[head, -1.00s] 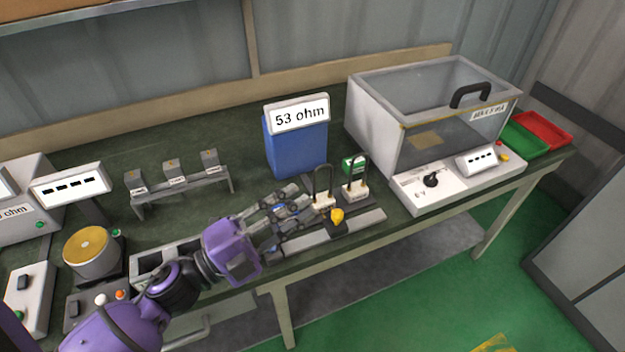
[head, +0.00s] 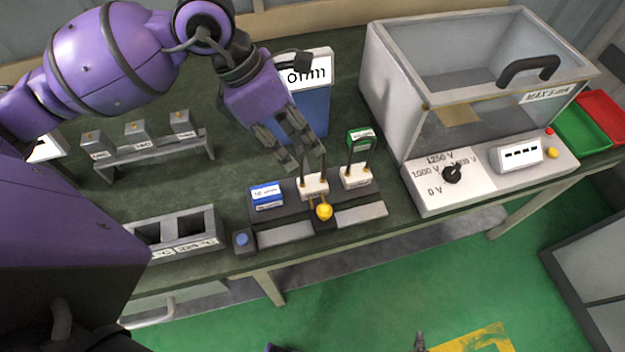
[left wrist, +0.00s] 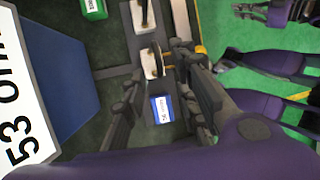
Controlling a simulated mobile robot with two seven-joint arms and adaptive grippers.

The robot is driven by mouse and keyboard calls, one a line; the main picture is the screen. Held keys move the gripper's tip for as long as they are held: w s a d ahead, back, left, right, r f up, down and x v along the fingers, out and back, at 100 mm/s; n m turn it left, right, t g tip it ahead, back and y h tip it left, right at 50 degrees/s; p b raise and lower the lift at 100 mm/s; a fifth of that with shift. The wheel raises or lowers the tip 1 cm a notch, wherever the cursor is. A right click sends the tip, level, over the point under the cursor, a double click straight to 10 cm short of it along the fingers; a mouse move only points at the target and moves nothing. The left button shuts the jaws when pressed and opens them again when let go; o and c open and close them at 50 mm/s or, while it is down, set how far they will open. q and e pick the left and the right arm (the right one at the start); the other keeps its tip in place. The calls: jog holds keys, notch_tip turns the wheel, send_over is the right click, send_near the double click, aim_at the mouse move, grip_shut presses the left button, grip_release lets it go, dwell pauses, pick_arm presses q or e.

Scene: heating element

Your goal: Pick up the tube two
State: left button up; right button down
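Two dark, narrow looped tubes stand upright in pale bases on the dark fixture: the left tube (head: 313,187) and the right tube (head: 357,176). I cannot tell which is tube two. My left gripper (head: 302,166) is open, pointing down just behind and beside the left tube; one finger overlaps it in the head view. In the left wrist view, a pale tube base (left wrist: 151,62) lies near the fingertips (left wrist: 163,58), with no clear grip, and another base (left wrist: 144,18) is farther off. Part of my right gripper (left wrist: 272,12) shows at the edge; its state is unclear.
A blue labelled block (head: 266,196) and yellow knob (head: 323,211) are on the fixture. The blue 53 ohm box (head: 312,122) stands behind, partly hidden by my arm. A green block (head: 360,138) and transparent-fronted cabinet (head: 398,95) are to the right.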

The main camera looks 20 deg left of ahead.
aim_at(306, 152)
pick_arm(q)
jog(key=x, duration=0.3)
jog(key=shift+w+d+f, duration=0.15)
jog(key=shift+d, duration=0.05)
jog(key=shift+c, duration=0.2)
grip_shut()
